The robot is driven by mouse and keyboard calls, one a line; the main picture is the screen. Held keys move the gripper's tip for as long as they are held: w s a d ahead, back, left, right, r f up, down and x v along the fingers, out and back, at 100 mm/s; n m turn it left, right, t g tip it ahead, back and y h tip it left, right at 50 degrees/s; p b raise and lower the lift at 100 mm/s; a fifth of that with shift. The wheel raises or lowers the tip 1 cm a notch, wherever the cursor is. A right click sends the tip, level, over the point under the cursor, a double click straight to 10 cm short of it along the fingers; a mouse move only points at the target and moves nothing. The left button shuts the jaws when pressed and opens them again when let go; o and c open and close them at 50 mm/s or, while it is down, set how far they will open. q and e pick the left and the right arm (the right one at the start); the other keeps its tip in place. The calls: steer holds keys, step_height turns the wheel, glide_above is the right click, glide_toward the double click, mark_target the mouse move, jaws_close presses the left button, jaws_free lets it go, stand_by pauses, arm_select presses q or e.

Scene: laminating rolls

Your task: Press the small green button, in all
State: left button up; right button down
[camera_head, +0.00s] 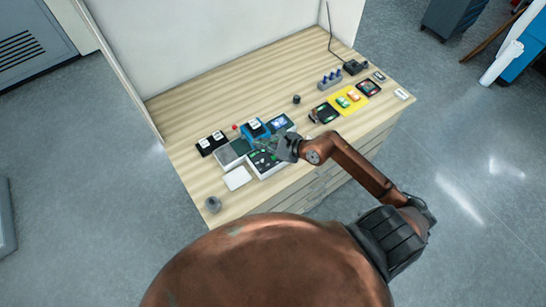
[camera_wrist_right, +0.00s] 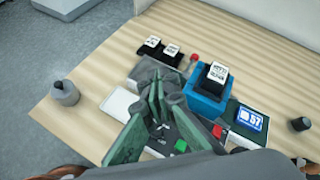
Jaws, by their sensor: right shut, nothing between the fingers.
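A small green button (camera_wrist_right: 181,146) shows in the right wrist view on a panel partly hidden by my fingers, with a small red button (camera_wrist_right: 217,131) to its right. In the head view, this panel (camera_head: 266,164) lies on the table just left of and below my right gripper (camera_head: 270,142). A yellow box (camera_head: 362,104) farther right carries a larger green button (camera_head: 342,101) and a red-orange one (camera_head: 354,95). My right gripper, also in its wrist view (camera_wrist_right: 160,88), is shut and empty over the panel. Contact with it cannot be told. My left gripper is out of view.
A blue block (camera_head: 254,131) and a screen device (camera_head: 281,123) stand behind the panel. Black rocker switches (camera_head: 211,143) and a white pad (camera_head: 237,178) lie left. A grey knob (camera_head: 212,204) is near the front left corner. The back left of the wooden table is clear.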

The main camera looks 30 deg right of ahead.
steer(key=d+f+n+g+h, duration=0.1)
steer(key=d+f+n+h, duration=0.1)
steer(key=d, duration=0.5)
step_height(320, 180, down, 3)
steer(key=shift+r+g+h, duration=0.15)
steer(key=shift+g+h, duration=0.15)
steer(key=shift+h, duration=0.3)
steer(key=b, duration=0.5)
glide_above(274, 158)
steer(key=f, duration=0.7)
steer(key=shift+s+d+f, duration=0.15)
steer(key=shift+d+f, duration=0.05)
steer(key=shift+f, duration=0.15)
steer(key=shift+f+b, duration=0.35)
steer(key=shift+f, duration=0.2)
steer(key=shift+f, duration=0.1)
steer(key=shift+f+b, duration=0.3)
steer(key=shift+b, duration=0.2)
